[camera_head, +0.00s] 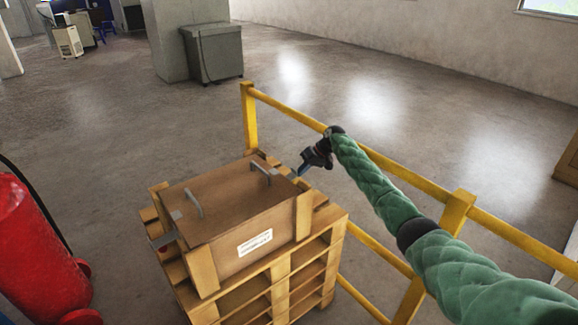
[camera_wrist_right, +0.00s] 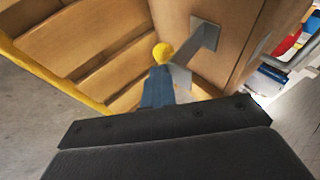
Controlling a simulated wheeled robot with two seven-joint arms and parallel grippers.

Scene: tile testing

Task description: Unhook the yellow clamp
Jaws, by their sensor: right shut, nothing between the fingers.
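A round yellow knob (camera_wrist_right: 162,53), which looks like part of the yellow clamp, shows in the right wrist view just beyond my fingertips. A grey metal bracket (camera_wrist_right: 205,36) is fixed to the box wall beside it. My right gripper (camera_head: 302,171) is at the right end of the wooden box (camera_head: 225,200) in the head view. Its blue fingers (camera_wrist_right: 160,88) are shut with nothing between them. I cannot tell whether the fingertips touch the knob. The clamp cannot be made out in the head view. My left gripper is out of view.
The box has two metal handles (camera_head: 262,169) on its lid and sits on stacked wooden pallets (camera_head: 285,270). A yellow railing (camera_head: 249,118) runs behind and right of it, close under my right arm. A red cylinder (camera_head: 35,245) stands at left.

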